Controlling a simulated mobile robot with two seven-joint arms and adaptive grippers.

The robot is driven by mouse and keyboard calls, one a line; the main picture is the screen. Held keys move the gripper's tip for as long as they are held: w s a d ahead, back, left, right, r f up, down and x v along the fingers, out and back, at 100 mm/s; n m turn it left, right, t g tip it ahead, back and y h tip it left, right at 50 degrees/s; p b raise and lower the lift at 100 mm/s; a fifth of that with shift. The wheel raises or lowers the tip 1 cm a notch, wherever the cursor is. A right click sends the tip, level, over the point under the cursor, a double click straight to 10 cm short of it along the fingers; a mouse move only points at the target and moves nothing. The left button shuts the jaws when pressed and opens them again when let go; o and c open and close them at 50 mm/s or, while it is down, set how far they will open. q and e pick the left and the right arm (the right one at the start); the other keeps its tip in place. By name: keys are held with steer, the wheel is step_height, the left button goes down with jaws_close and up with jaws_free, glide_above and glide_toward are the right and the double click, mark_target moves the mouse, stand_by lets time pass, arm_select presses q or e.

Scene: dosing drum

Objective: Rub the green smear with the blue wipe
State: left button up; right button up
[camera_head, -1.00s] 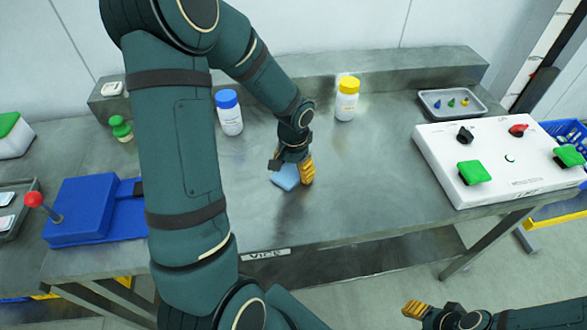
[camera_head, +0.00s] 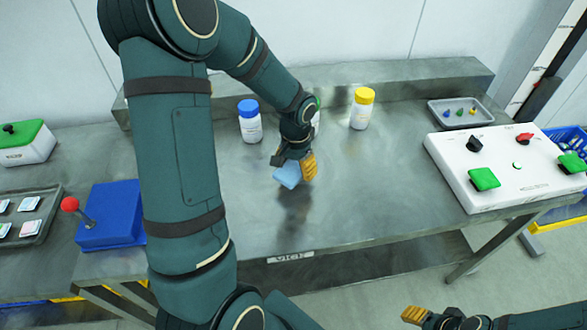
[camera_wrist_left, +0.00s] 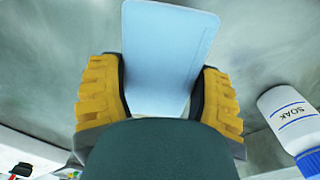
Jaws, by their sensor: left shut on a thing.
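The light blue wipe (camera_head: 287,175) is between the yellow fingers of my left gripper (camera_head: 295,163), over the middle of the steel bench (camera_head: 350,190). In the left wrist view the wipe (camera_wrist_left: 168,55) stands flat between both finger pads, and the left gripper (camera_wrist_left: 160,95) is shut on it. A dark patch like a shadow or reflection shows on the bench below; I cannot tell whether the wipe touches the top. I cannot make out a green smear on the bench; my arm covers part of it. My right gripper (camera_head: 415,314) shows only partly at the bottom edge.
A blue-capped bottle (camera_head: 250,122) and a yellow-capped bottle (camera_head: 362,109) stand behind the gripper. A white control box (camera_head: 500,185) with green buttons and a small tray (camera_head: 432,112) are at right. A blue box with red-knobbed lever (camera_head: 105,225) is at left. The bench's front middle is clear.

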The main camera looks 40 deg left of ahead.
arm_select(q)
steer(key=shift+r+p, duration=1.1)
steer(key=shift+r, duration=0.65)
